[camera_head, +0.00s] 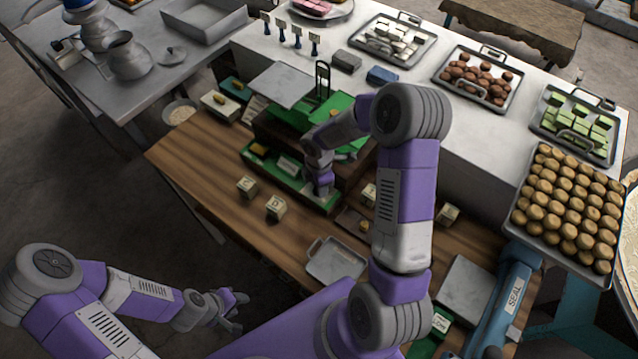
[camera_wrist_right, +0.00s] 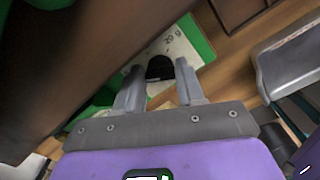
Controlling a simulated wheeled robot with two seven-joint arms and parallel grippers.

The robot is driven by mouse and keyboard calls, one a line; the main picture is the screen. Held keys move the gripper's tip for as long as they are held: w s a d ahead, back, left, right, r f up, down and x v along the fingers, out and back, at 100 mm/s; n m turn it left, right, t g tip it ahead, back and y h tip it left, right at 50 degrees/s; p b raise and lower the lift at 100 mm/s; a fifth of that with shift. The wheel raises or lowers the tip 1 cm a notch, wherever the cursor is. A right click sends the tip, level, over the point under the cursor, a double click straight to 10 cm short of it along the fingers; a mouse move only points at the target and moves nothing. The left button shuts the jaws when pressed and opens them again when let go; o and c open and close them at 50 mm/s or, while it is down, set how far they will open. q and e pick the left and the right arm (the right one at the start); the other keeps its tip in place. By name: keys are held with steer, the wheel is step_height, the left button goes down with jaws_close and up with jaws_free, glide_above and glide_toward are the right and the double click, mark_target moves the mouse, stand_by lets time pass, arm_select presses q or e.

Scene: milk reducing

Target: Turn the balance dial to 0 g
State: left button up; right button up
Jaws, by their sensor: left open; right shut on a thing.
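The green balance (camera_head: 287,185) stands on the wooden table, with a grey square pan (camera_head: 283,85) at its upper left. The balance dial, a dark knob (camera_wrist_right: 159,68), shows in the right wrist view on a white face (camera_wrist_right: 180,47) marked 20 g. My right gripper (camera_head: 322,190) reaches down to the front of the balance. In the right wrist view its two fingers (camera_wrist_right: 158,76) are on either side of the knob, shut on it. In the head view the knob is hidden behind the gripper. My left gripper (camera_head: 238,306) is open and empty, low at the left, away from the balance.
Small lettered blocks (camera_head: 247,187) lie on the wooden table (camera_head: 190,155) in front of the balance. A small metal tray (camera_head: 335,262) lies near the front edge. A white counter (camera_head: 480,145) behind holds trays of sweets. A tray of brown balls (camera_head: 565,205) stands at right.

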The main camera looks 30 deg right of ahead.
steer(key=shift+r, duration=0.1)
stand_by(0.3)
steer(key=o, duration=1)
steer(key=shift+o, duration=0.2)
steer(key=shift+r, duration=0.1)
